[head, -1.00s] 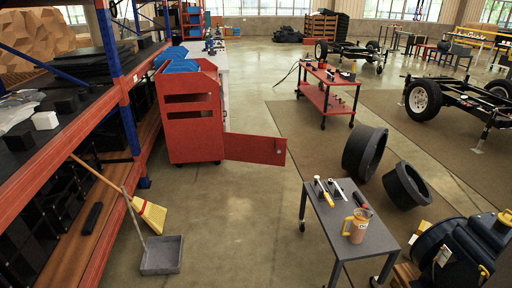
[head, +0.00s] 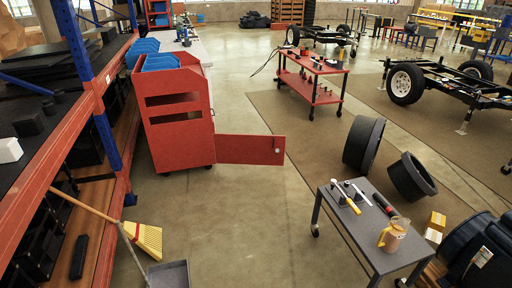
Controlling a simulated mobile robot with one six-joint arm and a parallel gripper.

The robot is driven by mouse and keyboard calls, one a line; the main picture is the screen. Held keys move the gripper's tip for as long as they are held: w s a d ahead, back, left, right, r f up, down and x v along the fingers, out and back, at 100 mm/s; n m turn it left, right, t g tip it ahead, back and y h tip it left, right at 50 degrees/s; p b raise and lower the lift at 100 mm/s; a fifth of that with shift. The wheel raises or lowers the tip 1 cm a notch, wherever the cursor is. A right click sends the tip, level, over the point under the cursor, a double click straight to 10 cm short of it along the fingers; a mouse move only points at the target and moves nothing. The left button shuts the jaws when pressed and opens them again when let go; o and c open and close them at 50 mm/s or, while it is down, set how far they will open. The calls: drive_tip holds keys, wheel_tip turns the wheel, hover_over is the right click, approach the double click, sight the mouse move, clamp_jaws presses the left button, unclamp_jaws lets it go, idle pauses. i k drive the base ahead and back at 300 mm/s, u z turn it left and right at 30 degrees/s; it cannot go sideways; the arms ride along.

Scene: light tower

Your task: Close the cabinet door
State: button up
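The red cabinet (head: 180,128) stands left of centre in the head view, against the end of the shelf rack. Its red door (head: 249,150) stands open, swung out to the right from the cabinet's lower part. A small pale round knob (head: 277,150) sits near the door's free edge. The cabinet's inside behind the door is hidden from this angle. Blue bins sit in the cabinet's open top. My gripper is not in view.
A grey cart (head: 372,232) with tools and a jug stands at lower right. Black round tubs (head: 363,143) lie behind it. A broom and dustpan (head: 168,275) are at lower left. The floor (head: 250,220) before the door is clear.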

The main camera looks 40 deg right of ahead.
sight(235, 149)
drive_tip(key=z, duration=0.45)
drive_tip(key=i, duration=0.8)
drive_tip(key=z, duration=0.55)
drive_tip(key=i, duration=0.65)
drive_tip(key=z, duration=0.5)
drive_tip(key=i, duration=1.2)
drive_tip(key=u, duration=0.45)
drive_tip(key=i, duration=0.8)
drive_tip(key=u, duration=0.35)
